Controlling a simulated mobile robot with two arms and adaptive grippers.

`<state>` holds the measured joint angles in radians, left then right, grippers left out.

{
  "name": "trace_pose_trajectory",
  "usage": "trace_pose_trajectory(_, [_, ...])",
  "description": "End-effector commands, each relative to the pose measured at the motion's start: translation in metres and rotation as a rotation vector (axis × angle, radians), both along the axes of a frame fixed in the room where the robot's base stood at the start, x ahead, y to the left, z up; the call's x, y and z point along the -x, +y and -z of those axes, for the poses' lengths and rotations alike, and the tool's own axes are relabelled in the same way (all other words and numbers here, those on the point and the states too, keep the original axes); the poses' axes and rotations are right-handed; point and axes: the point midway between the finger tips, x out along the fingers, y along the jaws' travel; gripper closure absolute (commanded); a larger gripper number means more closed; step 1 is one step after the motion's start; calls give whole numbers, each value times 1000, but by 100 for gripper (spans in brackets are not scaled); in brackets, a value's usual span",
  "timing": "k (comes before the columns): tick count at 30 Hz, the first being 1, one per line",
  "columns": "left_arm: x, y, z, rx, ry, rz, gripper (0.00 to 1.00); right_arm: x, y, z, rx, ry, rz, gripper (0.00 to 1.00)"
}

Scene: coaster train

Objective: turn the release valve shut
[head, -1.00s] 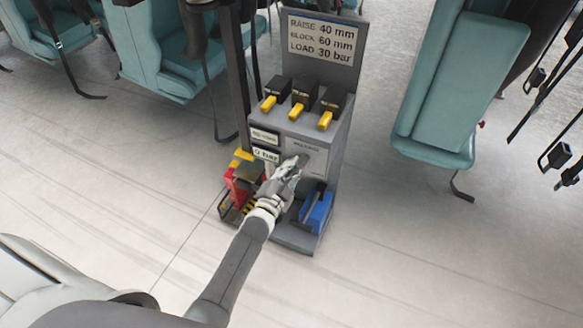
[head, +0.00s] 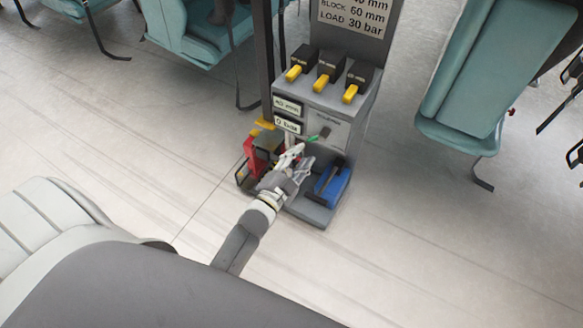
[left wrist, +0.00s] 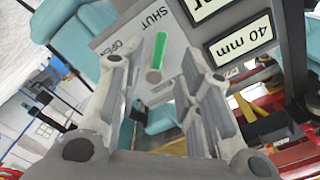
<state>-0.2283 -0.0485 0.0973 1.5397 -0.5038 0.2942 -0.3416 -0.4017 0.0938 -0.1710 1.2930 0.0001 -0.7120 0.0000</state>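The release valve's green handle (left wrist: 160,52) is on a grey panel (left wrist: 182,50) marked SHUT and OPEN, seen tilted in the left wrist view. The handle ends in a pale round knob near my fingers. In the head view the green handle (head: 313,139) shows small on the front of the grey stand, just above my left gripper (head: 294,158). In the left wrist view my left gripper (left wrist: 155,78) has its fingers spread on either side of the knob end, with no clear contact. Which label the handle points at is hard to tell. My right gripper is out of view.
The grey stand carries yellow-handled levers (head: 327,76) on top and a reading sign (head: 354,14). A blue tool (head: 331,183) lies on its base, and a red jack (head: 257,153) stands at its left. Teal seats (head: 471,85) flank it. The floor in front is clear.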

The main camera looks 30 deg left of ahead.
Motion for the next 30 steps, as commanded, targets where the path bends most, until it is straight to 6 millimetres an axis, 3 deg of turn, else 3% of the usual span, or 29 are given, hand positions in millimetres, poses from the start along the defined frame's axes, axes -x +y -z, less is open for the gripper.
trace_pose_trajectory(3, [20, 1, 1, 0, 2, -1, 67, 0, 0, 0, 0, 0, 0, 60])
trace_pose_trajectory(9, [39, 1, 0, 0, 0, 0, 67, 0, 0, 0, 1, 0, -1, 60])
trace_pose_trajectory(30, [43, 2, 4, 8, 14, -4, 67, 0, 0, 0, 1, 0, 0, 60])
